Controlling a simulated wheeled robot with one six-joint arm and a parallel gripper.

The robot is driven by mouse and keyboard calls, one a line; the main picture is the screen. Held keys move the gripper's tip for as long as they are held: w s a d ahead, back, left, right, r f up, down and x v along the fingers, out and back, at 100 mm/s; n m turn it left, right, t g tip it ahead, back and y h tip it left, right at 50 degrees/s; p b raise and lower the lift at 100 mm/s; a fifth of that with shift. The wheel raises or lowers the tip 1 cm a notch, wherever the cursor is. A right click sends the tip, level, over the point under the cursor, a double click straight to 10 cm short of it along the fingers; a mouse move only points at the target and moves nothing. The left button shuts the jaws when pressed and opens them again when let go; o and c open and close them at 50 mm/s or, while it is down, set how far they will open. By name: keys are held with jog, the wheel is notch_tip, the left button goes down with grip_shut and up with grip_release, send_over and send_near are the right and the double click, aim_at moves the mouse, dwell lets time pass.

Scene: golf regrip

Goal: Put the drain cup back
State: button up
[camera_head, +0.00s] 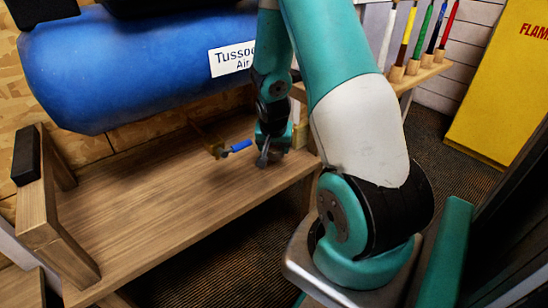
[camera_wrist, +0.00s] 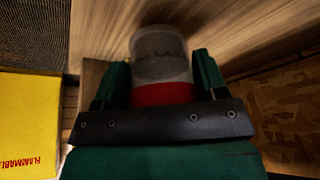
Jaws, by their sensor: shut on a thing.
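My gripper (camera_head: 266,156) is low over the wooden bench, below the blue air tank. In the wrist view its two green fingers (camera_wrist: 161,78) stand on either side of the drain cup (camera_wrist: 160,55), a grey, cloudy cup with a red band near the palm. The gripper is shut on the cup. In the head view I cannot make out the cup. A brass drain pipe with a blue valve handle (camera_head: 238,146) hangs under the tank, just left of my gripper.
The blue tank (camera_head: 130,65) hangs low over the wooden bench (camera_head: 160,205). A wooden post with a black pad (camera_head: 30,180) stands at the left. Golf clubs (camera_head: 420,45) stand in a rack behind. A yellow cabinet (camera_head: 505,85) is at the right. The bench's front left is clear.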

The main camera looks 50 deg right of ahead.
aim_at(274, 155)
notch_tip(274, 155, down, 3)
jog(key=shift+f+b, duration=0.2)
jog(key=shift+b, duration=0.4)
jog(key=shift+r, duration=0.1)
jog(key=o, duration=0.5)
jog(key=shift+f, duration=0.2)
jog(key=o, duration=0.5)
